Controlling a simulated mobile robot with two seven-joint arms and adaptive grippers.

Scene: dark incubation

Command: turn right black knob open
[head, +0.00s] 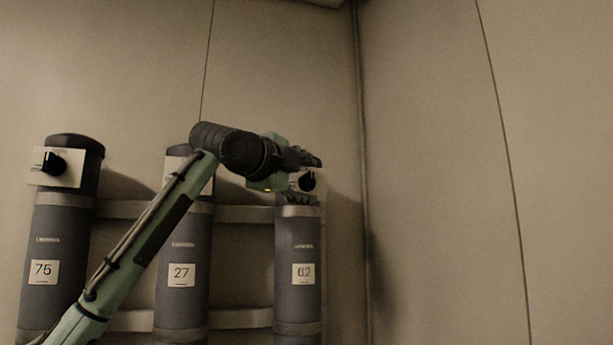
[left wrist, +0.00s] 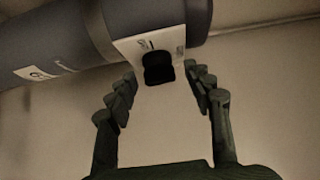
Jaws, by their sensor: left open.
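The right black knob (head: 307,181) sits on a white plate at the top of the right cylinder, labelled 62 (head: 297,245). In the left wrist view the knob (left wrist: 158,68) stands out from its white plate (left wrist: 128,45), between and just beyond the fingertips. My left gripper (head: 308,178) is at the knob in the head view, with one finger above and one below it. In the left wrist view the left gripper (left wrist: 162,85) is open, with gaps on both sides of the knob. My right gripper is not in view.
A left cylinder labelled 75 (head: 58,250) has its own black knob (head: 53,163). A middle cylinder labelled 27 (head: 182,245) stands between, its top partly hidden by my left arm. Horizontal rails (head: 243,214) run behind the cylinders. The wall to the right is bare.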

